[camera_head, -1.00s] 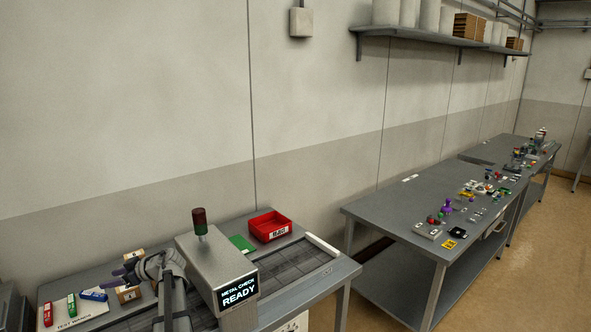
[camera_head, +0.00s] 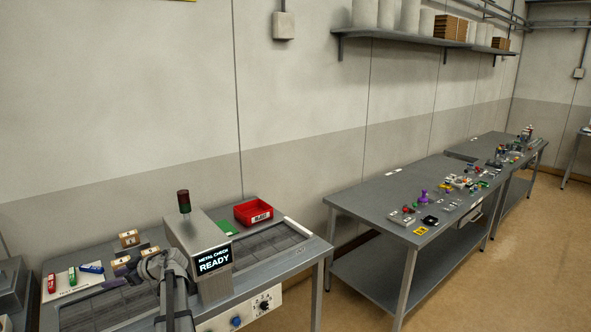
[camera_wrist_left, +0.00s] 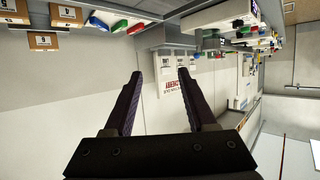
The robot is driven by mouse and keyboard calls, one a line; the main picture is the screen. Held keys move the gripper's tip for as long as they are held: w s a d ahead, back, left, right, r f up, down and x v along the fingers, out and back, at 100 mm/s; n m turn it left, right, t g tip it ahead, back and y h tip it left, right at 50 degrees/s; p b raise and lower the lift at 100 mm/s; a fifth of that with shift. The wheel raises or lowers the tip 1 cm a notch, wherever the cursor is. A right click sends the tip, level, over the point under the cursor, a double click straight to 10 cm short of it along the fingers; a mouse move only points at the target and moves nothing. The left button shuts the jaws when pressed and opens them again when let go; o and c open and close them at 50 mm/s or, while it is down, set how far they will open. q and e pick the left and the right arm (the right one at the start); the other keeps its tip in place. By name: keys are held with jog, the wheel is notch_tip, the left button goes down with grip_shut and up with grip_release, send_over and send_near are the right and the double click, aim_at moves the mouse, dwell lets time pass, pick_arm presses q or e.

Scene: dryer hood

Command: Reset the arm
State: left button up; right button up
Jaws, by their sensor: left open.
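My left gripper (camera_head: 124,272) is at the lower left of the head view, beside the grey metal check box (camera_head: 197,247), whose screen reads READY. My left forearm comes up from below in front of the conveyor. In the left wrist view the two dark fingers (camera_wrist_left: 157,100) stand apart with nothing between them. My right gripper is not in either view.
Small cardboard boxes (camera_head: 129,239), a white card (camera_head: 72,283) with coloured test pieces and a red bin (camera_head: 254,212) are on the near table. A long grey table (camera_head: 372,205) with many small items stands to the right, with open floor beside it.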

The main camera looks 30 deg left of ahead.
pick_arm(q)
jog(key=w+d+f+m+t+h+b, duration=0.2)
jog(key=w+d+f+m, duration=0.3)
jog(key=d, duration=0.8)
jog(key=w+d+f+m+t+h+b, duration=0.1)
jog(key=w+d+f+m+t+h, duration=0.15)
jog(key=w+d+f, duration=0.8)
jog(key=w+d+r+m+t+h+b, duration=0.15)
jog(key=w+d+m, duration=0.3)
jog(key=d, duration=1.15)
jog(key=s+d+f+m+h+b, duration=0.1)
jog(key=s+d+f+m, duration=0.2)
jog(key=d, duration=0.9)
jog(key=s+d+f+m+h+b, duration=0.2)
jog(key=s+d+m, duration=0.3)
jog(key=d, duration=0.7)
jog(key=s+d+f+m+h+b, duration=0.2)
jog(key=s+d+f+m, duration=0.2)
jog(key=d, duration=0.8)
jog(key=shift+d+m+g, duration=0.4)
jog(key=shift+m, duration=0.7)
